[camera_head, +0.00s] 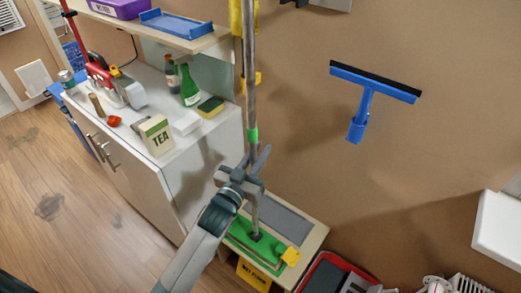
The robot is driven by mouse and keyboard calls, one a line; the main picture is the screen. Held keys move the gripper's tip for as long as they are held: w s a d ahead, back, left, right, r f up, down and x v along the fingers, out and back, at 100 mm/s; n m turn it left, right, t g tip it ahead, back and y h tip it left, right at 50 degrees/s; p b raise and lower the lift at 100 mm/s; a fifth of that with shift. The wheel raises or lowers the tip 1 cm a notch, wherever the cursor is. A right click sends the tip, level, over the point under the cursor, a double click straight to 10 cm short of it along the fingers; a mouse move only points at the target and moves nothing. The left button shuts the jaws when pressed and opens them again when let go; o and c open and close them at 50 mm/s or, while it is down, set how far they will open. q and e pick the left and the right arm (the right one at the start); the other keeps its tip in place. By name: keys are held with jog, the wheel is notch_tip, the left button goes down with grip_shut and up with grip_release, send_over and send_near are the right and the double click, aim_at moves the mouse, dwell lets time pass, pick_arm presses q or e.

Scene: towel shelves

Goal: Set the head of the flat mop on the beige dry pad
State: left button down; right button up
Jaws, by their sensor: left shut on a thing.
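The flat mop has a long upright grey pole (250,100) with a green collar. Its green head (258,244) is low down, over the front part of a small low bench. My left gripper (253,172) is shut around the pole just below the collar. A yellow piece (290,256) shows at the right end of the head. A grey mat (284,220) lies on the bench behind the head. I cannot clearly make out a separate beige pad; the head may hide it. I cannot tell whether the head touches the surface. My right gripper is out of view.
A white cabinet (190,200) with a tea box (156,135), bottles and sponge stands left of the bench. A blue squeegee (364,98) hangs on the wall. Wooden floor (60,220) is open at left.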

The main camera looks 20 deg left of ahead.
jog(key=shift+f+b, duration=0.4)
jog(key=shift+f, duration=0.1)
